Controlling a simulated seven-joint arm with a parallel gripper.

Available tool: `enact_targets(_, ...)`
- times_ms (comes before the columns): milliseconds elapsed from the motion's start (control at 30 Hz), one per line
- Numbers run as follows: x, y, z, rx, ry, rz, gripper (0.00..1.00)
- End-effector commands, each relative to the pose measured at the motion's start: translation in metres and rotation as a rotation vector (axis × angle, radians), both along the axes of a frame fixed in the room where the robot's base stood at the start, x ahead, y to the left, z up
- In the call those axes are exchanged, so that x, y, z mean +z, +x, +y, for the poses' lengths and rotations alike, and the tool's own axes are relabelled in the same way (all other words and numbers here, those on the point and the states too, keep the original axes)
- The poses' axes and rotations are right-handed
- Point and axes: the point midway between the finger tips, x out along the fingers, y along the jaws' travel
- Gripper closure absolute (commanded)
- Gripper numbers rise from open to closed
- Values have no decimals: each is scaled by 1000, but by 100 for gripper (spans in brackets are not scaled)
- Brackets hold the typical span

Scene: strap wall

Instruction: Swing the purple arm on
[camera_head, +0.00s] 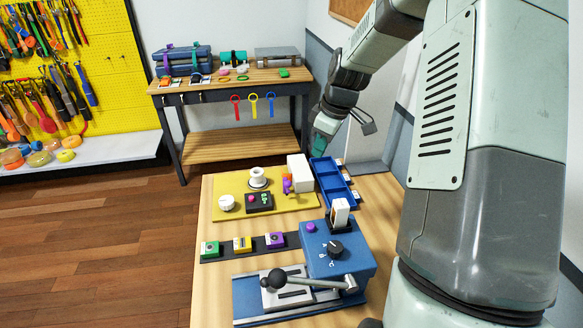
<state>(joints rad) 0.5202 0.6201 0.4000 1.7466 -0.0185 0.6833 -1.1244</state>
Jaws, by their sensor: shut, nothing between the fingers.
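A small purple part (287,185), which looks like the purple arm, sits beside an orange piece (293,173) at the left face of a white box (300,172). The box stands at the right end of a yellow board (235,187) on the wooden table. The purple part is small, and its exact position cannot be told. My gripper (320,143) is shut and empty. In the picture it is above and to the right of the white box, near the blue tray, apart from the purple part.
A blue compartment tray (350,204) lies right of the board. The board also carries a white dial (227,202), a white spool (258,178) and a black switch box (259,201). Nearer stand a dark strip with colored blocks (210,250) and a blue lever machine (340,262).

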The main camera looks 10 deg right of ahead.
Motion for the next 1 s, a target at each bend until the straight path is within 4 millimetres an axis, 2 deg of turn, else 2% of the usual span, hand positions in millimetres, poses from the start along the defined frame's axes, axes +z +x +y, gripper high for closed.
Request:
enact_targets(33, -12, 4, -5, 11, 17, 2, 100)
enact_targets(100, -24, 8, -9, 28, 34, 0, 100)
enact_targets(200, -34, 12, -13, 44, 50, -5, 100)
enact_targets(633, -38, 14, -15, 52, 55, -8, 100)
enact_targets(767, -46, 15, -12, 52, 55, -7, 100)
enact_targets(867, -60, 17, -9, 53, 56, -6, 100)
enact_targets(1000, -88, 22, -1, 52, 56, -4, 100)
